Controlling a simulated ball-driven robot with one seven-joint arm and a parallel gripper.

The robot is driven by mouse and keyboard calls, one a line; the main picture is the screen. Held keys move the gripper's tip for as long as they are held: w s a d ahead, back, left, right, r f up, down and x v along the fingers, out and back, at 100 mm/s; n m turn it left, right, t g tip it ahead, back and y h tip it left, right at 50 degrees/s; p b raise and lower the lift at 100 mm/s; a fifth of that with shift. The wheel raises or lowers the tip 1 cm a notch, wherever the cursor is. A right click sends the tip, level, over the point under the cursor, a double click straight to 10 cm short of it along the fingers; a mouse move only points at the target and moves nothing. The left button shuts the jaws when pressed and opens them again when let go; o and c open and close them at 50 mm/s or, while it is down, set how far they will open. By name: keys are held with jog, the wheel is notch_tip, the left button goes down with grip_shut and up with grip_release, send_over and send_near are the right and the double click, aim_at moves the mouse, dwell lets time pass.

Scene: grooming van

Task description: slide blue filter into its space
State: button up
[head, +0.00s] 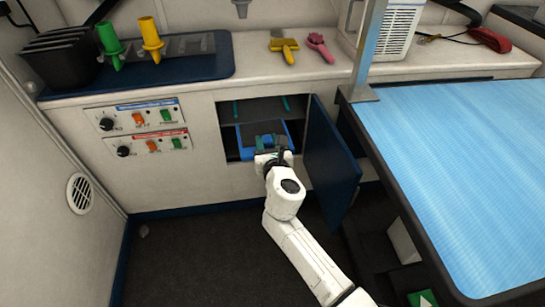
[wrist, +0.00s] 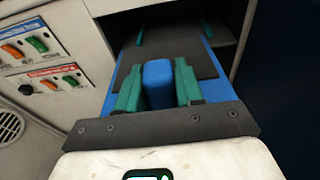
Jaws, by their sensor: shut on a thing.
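The blue filter (wrist: 110,92) has a dark grey panel and a raised blue handle block (wrist: 158,72). My gripper (wrist: 157,85) is shut on this block, with a green finger on either side. In the head view the filter (head: 247,153) is at the mouth of the open wall compartment (head: 262,110), its far part inside the opening. My gripper (head: 270,143) is at its near end and hides part of it. The wrist view shows the filter roughly in line with the opening; how deep it sits is hard to tell.
The blue compartment door (head: 332,160) stands open just right of my arm. Switch panels (head: 135,115) are on the wall to the left. A blue-topped table (head: 450,160) fills the right side. The dark floor (head: 190,255) at left front is clear.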

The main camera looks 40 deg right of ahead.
jog(key=shift+w+d+f+b, duration=0.15)
jog(key=shift+d+f+b, duration=0.35)
jog(key=shift+d+f, duration=0.5)
jog(key=b+x, duration=0.4)
jog(key=x, duration=0.3)
jog(key=r+b+x, duration=0.1)
jog(key=b+x, duration=0.4)
jog(key=x, duration=0.3)
jog(key=d+r+b+x, duration=0.1)
jog(key=b+x, duration=0.4)
jog(key=x, duration=0.2)
jog(key=shift+w+d+f, duration=0.1)
jog(key=shift+w+d, duration=0.05)
jog(key=shift+d, duration=0.1)
jog(key=shift+w+d+b, duration=0.35)
jog(key=shift+w+b, duration=0.05)
jog(key=shift+w, duration=0.1)
jog(key=shift+f, duration=0.1)
dwell(0.6)
jog(key=shift+f+b, duration=0.2)
jog(key=shift+b, duration=0.1)
